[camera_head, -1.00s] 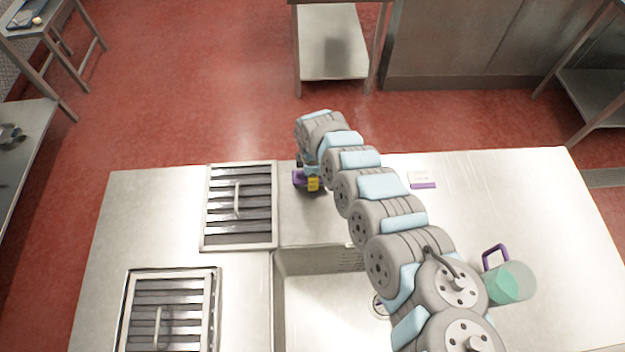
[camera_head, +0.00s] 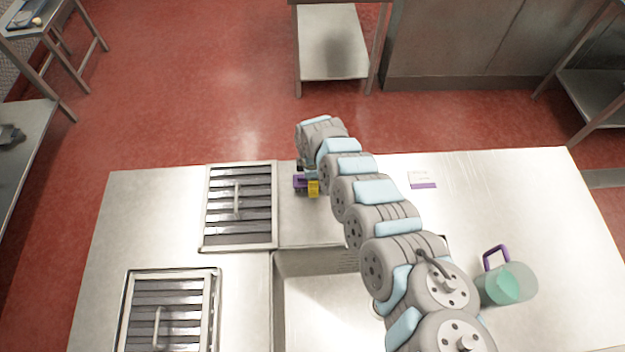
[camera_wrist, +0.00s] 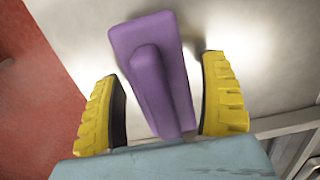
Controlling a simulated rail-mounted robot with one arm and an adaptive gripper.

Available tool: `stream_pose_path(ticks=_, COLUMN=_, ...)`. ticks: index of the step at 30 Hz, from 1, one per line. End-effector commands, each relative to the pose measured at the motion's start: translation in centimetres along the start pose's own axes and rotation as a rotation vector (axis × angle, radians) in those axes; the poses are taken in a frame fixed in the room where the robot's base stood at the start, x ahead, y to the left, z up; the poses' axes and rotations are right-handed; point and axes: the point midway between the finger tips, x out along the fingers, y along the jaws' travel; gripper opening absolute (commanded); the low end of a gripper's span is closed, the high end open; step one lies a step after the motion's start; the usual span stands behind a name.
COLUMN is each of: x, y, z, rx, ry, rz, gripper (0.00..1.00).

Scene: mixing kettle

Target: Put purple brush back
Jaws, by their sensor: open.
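The purple brush (camera_wrist: 152,66) shows in the wrist view as a purple block with a raised grip, between my gripper's two yellow fingers. My gripper (camera_wrist: 162,82) is open, with a gap on each side of the brush. In the head view, a purple part of the brush (camera_head: 299,181) shows beside the yellow finger of my gripper (camera_head: 313,187), over the steel counter (camera_head: 310,222) right of the upper grate. The rest of the brush is hidden by my gripper and wrist. I cannot tell its full contact with the counter.
Two slatted grates with handles, upper (camera_head: 240,205) and lower (camera_head: 170,310), lie at left. A sink (camera_head: 310,300) is in front. A white card with a purple stripe (camera_head: 422,179) and a green jug with a purple handle (camera_head: 510,284) are at right. The counter's upper right is largely clear.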

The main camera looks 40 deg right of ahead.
Motion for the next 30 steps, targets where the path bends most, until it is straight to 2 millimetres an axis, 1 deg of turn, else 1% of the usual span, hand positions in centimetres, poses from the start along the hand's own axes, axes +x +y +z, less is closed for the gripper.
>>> stream_pose_path(ticks=5, x=-1.1, y=0.1, z=0.1, rx=0.001, ry=0.000, rz=0.002, gripper=0.77)
stream_pose_path(ticks=19, x=-6.8, y=0.1, z=0.1, rx=-0.001, ry=-0.002, rz=0.001, gripper=0.77)
stream_pose_path(ticks=24, x=-9.2, y=0.1, z=0.2, rx=0.000, ry=-0.003, rz=0.003, gripper=0.77)
stream_pose_path(ticks=30, x=-11.3, y=0.1, z=0.1, rx=0.001, ry=0.000, rz=0.002, gripper=0.77)
